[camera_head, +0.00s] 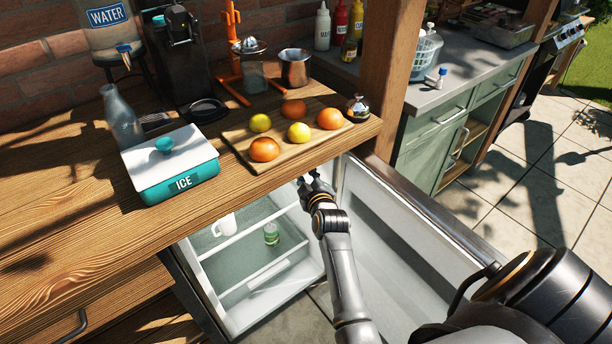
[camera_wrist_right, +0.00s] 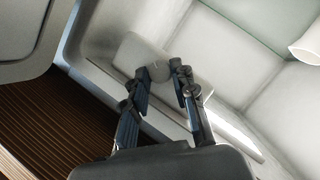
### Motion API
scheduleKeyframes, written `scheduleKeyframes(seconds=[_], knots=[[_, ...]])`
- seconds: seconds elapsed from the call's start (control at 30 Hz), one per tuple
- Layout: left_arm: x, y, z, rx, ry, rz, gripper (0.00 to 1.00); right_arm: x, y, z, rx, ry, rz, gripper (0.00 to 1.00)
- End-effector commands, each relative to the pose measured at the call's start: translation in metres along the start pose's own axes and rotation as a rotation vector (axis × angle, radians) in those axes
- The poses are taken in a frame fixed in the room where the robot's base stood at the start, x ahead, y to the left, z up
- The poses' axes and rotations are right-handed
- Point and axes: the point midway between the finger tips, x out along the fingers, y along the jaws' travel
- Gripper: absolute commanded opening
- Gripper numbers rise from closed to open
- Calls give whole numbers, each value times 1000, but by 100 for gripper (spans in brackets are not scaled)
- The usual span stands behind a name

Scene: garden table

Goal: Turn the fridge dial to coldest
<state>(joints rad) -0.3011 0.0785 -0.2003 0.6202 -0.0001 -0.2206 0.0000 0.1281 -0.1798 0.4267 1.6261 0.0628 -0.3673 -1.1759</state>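The fridge (camera_head: 270,318) stands open under the wooden counter, its door (camera_head: 405,235) swung out to the right. The dial (camera_wrist_right: 161,72) is a small pale rounded knob on a white housing (camera_wrist_right: 135,52) inside the fridge, seen in the right wrist view. My right gripper (camera_head: 309,181) reaches into the upper right of the fridge. In the right wrist view its two fingers (camera_wrist_right: 162,80) are apart, with the tips around or just in front of the dial; I cannot tell whether they touch it. The dial is hidden in the head view. My left gripper is not in view.
Above, the counter holds a board (camera_head: 240,137) of fruit, a small metal shaker (camera_head: 358,107) near the edge and an ice box (camera_head: 170,175). The counter edge overhangs my right gripper closely.

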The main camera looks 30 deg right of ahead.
Motion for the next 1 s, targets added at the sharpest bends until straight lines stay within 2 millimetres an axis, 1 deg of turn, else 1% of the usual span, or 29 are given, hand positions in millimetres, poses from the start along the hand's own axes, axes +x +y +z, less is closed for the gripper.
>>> scheduleKeyframes(seconds=[0.13, 0.27, 0.47, 0.6, 0.73, 0.9, 1.0], knots=[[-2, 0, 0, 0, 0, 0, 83, 0, 1, 0, 8, 0, -4, 0], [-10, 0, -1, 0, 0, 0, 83, 0, 3, -2, 34, -3, -19, 0], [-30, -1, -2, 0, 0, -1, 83, -1, 7, -3, 127, -10, -68, 0], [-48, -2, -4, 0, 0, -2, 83, -1, 8, -3, 227, -20, -121, 0], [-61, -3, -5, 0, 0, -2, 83, 0, 10, -2, 336, -28, -176, 0], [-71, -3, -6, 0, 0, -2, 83, 1, 10, 0, 477, -39, -247, 0], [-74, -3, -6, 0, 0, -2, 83, 1, 10, 1, 554, -45, -286, 0]])
